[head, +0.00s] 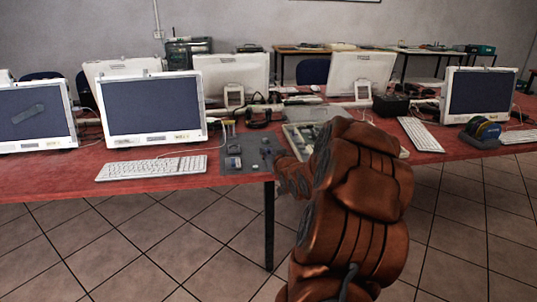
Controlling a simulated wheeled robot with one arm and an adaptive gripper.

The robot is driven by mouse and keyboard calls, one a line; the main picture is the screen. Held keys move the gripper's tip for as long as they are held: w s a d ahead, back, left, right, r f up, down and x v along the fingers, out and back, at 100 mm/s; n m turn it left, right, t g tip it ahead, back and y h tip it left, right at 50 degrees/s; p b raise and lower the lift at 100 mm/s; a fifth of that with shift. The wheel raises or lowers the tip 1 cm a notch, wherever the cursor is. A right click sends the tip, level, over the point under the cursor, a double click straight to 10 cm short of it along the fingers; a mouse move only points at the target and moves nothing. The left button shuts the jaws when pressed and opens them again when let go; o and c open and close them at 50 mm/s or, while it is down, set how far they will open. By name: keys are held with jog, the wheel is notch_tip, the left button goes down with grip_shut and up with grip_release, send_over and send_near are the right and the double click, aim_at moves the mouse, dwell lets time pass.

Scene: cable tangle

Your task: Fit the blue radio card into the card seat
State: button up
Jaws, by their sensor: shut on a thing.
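A pale open frame or board (291,137) lies behind my gripper, partly hidden by my arm. I cannot pick out the blue radio card or the card seat for certain.
The red table (60,177) carries several monitors, one nearest the mat (152,108). A white keyboard (152,168) lies left of the mat, another (420,134) right of my arm. Cables and a dark box (391,105) lie behind.

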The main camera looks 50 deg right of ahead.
jog(key=d+p, duration=0.5)
jog(key=d, duration=0.2)
jog(key=shift+s+d, duration=0.2)
jog(key=shift+d, duration=0.1)
dwell(0.3)
dwell(0.7)
